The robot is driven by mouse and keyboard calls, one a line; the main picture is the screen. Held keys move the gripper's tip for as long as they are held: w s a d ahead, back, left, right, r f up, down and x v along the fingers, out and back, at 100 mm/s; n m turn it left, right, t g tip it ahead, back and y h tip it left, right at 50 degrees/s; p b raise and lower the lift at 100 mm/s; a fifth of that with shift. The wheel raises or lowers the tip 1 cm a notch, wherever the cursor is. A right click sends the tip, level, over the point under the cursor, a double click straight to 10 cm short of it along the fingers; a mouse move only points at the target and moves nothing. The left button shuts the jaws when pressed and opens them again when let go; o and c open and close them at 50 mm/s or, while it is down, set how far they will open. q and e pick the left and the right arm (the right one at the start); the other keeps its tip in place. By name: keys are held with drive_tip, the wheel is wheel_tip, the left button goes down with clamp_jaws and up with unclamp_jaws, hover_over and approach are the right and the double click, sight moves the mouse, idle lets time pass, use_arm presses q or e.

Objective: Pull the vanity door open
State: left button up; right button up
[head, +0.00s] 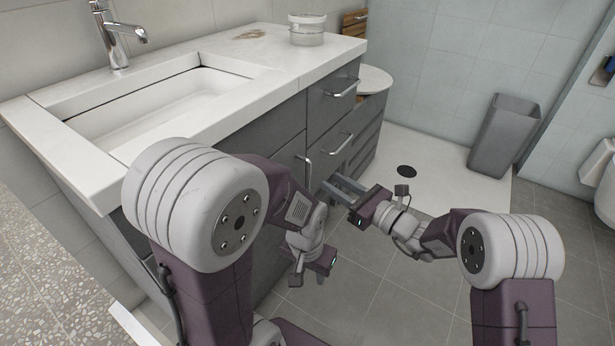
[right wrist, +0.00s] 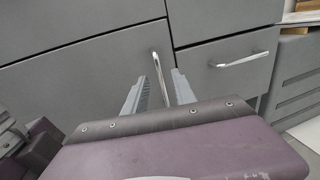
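The grey vanity door (head: 278,165) is shut, flush with the cabinet front. Its upright metal handle (head: 307,165) is near the door's right edge. My right gripper (head: 337,187) is open, its two fingers pointing at the cabinet front near this handle. In the right wrist view the door (right wrist: 75,70) fills the left side, and its handle (right wrist: 159,72) shows between the open fingertips (right wrist: 160,82). I cannot tell whether a finger touches the handle. My left gripper (head: 318,268) hangs low in front of the cabinet; its fingers are not clear.
Drawers with horizontal handles (head: 343,90) are to the right of the door. The countertop (head: 270,50) holds a basin and a round container (head: 307,30). A grey bin (head: 503,135) stands at the far wall. Tiled floor (head: 375,285) in front is clear.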

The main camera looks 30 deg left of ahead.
sight(310, 171)
drive_tip(key=b+x, duration=0.1)
drive_tip(key=x, duration=0.2)
drive_tip(key=b+x, duration=0.1)
drive_tip(key=x, duration=0.2)
drive_tip(key=b+x, duration=0.1)
drive_tip(key=x, duration=0.2)
drive_tip(key=shift+s+a+f+b, duration=0.1)
drive_tip(key=shift+s+b, duration=0.2)
clamp_jaws()
drive_tip(key=shift+s+f, duration=0.15)
drive_tip(key=shift+s, duration=0.05)
idle(0.6)
